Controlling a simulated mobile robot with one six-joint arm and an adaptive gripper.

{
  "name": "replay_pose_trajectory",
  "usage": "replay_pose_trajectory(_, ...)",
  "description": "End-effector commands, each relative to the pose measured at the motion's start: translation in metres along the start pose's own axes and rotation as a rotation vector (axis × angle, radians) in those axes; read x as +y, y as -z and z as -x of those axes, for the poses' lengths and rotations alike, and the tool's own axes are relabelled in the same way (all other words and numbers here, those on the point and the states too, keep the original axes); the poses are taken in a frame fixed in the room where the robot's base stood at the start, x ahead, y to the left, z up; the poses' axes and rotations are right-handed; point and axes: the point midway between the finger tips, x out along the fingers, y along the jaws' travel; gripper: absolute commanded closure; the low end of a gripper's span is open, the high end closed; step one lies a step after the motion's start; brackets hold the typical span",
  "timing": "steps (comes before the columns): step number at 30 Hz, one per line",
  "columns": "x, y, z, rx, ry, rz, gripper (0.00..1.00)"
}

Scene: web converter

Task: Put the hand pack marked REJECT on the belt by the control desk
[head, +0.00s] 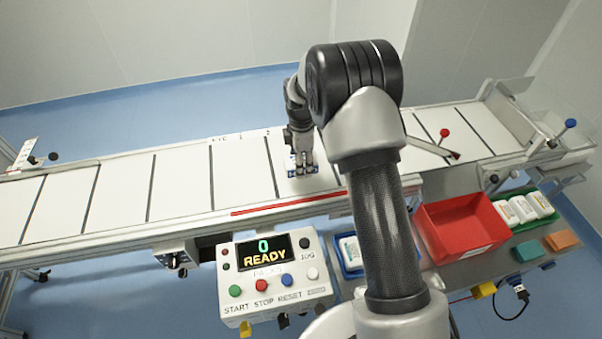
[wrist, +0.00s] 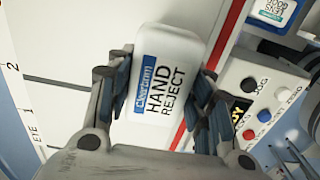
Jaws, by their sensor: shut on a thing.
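The hand pack marked REJECT (wrist: 163,75) is white with a blue label strip and black lettering. My gripper (wrist: 165,95) is shut on its two sides in the wrist view, with its fingers on the left and right of the pack. In the head view my gripper (head: 302,172) is at the white belt (head: 240,180), beyond the control desk (head: 275,275). The pack there is mostly hidden by the gripper. I cannot tell whether the pack touches the belt or is just above it. The desk display reads 0 READY.
A red rail (head: 285,204) runs along the belt's near edge. A red bin (head: 460,235) and several white packs (head: 522,208) stand on the bench at right. A blue tray (head: 350,250) holds a white pack. Levers with red (head: 445,132) and blue knobs (head: 570,123) stand farther right.

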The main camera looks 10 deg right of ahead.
Motion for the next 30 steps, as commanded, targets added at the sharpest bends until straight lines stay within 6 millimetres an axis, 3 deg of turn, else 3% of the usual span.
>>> replay_pose_trajectory(10,0.0,0.0,-0.042,0.0,0.0,0.0,0.79)
replay_pose_trajectory(22,0.001,0.0,-0.047,0.0,-0.002,0.0,0.79)
replay_pose_trajectory(23,0.0,0.0,-0.047,0.0,-0.001,0.0,0.51)
replay_pose_trajectory(30,0.0,0.0,-0.046,0.0,-0.001,0.0,0.35)
